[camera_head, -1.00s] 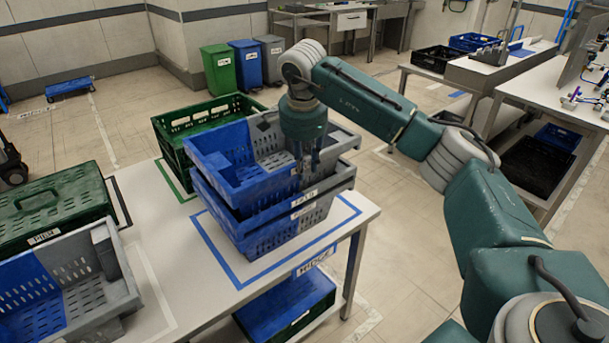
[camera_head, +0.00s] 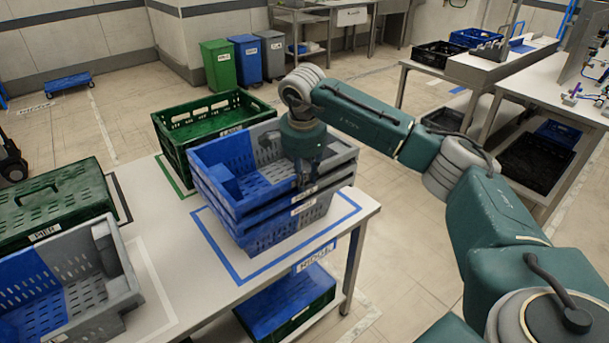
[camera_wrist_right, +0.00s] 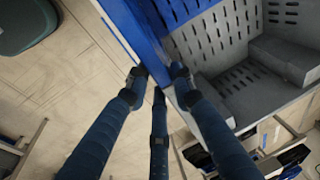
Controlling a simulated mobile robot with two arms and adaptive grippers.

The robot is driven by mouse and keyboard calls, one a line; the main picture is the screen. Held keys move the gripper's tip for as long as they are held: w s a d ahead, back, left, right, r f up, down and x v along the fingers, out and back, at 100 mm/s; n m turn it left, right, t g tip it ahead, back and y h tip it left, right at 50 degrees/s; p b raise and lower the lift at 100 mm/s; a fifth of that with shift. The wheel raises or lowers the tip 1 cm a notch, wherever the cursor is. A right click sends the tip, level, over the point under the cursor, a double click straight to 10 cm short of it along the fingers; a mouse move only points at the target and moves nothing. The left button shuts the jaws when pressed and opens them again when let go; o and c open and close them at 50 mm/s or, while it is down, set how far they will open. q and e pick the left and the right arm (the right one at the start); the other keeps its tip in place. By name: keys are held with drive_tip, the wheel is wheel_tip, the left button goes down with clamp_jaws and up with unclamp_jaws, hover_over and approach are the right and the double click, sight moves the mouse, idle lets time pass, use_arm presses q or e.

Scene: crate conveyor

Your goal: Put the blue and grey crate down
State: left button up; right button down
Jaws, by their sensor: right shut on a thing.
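The blue and grey crate (camera_head: 226,150) is the top one of a stack on the white table. It sits nested in a like crate (camera_head: 270,240) below, looking about level. My right gripper (camera_head: 307,184) is shut on its near rim wall, towards the right. In the right wrist view the fingers (camera_wrist_right: 158,84) close about the crate wall, and the grey inside (camera_wrist_right: 225,48) shows beyond them. Whether the crate's full weight rests on the stack, I cannot tell. My left gripper is not in view.
The stack stands within a blue outline on the white table (camera_head: 185,228). An open green crate (camera_head: 215,117) is close behind it. A lidded green crate (camera_head: 48,205) and another blue and grey crate (camera_head: 65,285) stand at left. A blue-lidded crate (camera_head: 285,300) is below.

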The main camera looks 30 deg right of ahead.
drive_tip(key=c, duration=1.5)
unclamp_jaws()
drive_tip(key=shift+s, duration=0.1)
drive_tip(key=shift+r, duration=0.1)
drive_tip(key=shift+r, duration=0.35)
drive_tip(key=b+v, duration=0.2)
drive_tip(key=v, duration=1)
drive_tip(key=shift+r, duration=0.15)
